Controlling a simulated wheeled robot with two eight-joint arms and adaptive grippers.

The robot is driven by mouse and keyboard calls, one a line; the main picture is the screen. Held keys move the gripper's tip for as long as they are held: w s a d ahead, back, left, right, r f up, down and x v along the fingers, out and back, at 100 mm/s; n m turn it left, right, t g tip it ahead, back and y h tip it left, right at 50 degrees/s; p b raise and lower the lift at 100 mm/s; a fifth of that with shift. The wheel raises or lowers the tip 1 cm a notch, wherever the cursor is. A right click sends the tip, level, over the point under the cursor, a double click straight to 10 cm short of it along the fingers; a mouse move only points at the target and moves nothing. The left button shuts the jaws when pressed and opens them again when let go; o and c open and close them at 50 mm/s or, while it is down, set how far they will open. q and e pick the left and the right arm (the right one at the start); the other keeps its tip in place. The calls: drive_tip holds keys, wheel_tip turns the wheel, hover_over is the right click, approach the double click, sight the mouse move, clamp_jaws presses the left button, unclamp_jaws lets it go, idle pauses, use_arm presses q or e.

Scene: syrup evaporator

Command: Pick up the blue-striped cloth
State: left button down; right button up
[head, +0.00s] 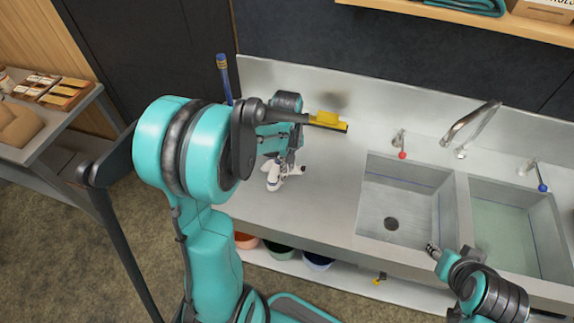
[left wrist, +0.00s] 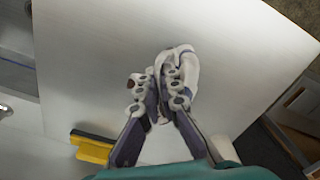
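The blue-striped cloth (left wrist: 186,70) is a crumpled white bundle with faint blue marks on the steel counter. It shows in the left wrist view, and in the head view (head: 272,180) mostly behind my gripper. My left gripper (left wrist: 160,82) points down at the cloth, its two fingers drawn close together with a fold of cloth between them. It also shows in the head view (head: 282,172). My right gripper (head: 433,251) is at the front edge of the sink, small and apart from the cloth; its opening is unclear.
A yellow squeegee (head: 328,122) lies behind the cloth, and a blue handle (head: 223,75) stands at the counter's left end. A double sink (head: 455,200) with faucet (head: 470,125) is to the right. Coloured buckets (head: 280,248) sit below. Bare counter (head: 330,190) separates cloth and sink.

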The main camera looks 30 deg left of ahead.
use_arm(q)
wheel_tip(320, 180, up, 18)
drive_tip(key=p, duration=1.2)
drive_tip(key=shift+p, duration=0.35)
